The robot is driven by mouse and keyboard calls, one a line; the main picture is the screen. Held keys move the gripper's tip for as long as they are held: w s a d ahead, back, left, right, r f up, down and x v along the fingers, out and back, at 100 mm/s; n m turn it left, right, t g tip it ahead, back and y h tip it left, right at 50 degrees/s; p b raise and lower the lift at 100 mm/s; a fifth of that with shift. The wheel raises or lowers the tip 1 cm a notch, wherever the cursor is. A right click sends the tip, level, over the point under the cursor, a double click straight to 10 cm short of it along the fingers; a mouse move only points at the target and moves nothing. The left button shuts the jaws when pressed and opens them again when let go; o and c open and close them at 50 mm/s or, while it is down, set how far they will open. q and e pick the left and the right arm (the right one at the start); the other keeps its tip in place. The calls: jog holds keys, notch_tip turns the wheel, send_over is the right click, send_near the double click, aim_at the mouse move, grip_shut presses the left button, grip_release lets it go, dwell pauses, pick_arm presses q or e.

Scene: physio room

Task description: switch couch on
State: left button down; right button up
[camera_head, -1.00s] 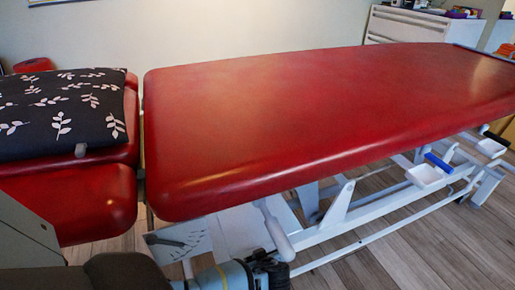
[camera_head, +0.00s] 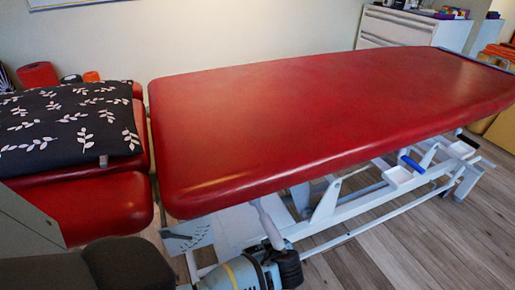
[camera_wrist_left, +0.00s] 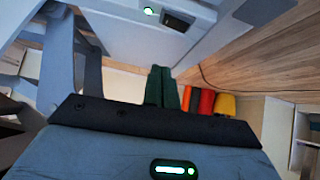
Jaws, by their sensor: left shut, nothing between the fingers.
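The red treatment couch (camera_head: 330,115) stands across the head view on a white lifting frame (camera_head: 325,225). In the left wrist view, a white box (camera_wrist_left: 195,12) carries a small green-lit round button (camera_wrist_left: 148,11) beside a dark recessed panel (camera_wrist_left: 176,21). My left gripper (camera_wrist_left: 163,86) is shut and empty, with its dark fingers pointing up the picture, below and apart from the box. In the head view my left arm lies low at the couch's near side; its fingertips cannot be made out there. My right gripper is not in view.
A dark leaf-patterned pillow (camera_head: 70,125) lies on the couch's head section. A white tray (camera_head: 403,178) sits on the frame. Coloured rolls (camera_wrist_left: 206,102) and a cable (camera_wrist_left: 215,84) show in the wrist view. Drawers (camera_head: 395,29) stand behind. Floor (camera_head: 400,245) is clear at front right.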

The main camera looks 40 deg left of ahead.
pick_arm(q)
jog(key=shift+v, duration=0.85)
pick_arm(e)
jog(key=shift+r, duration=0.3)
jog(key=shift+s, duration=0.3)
pick_arm(q)
jog(key=shift+d, duration=0.1)
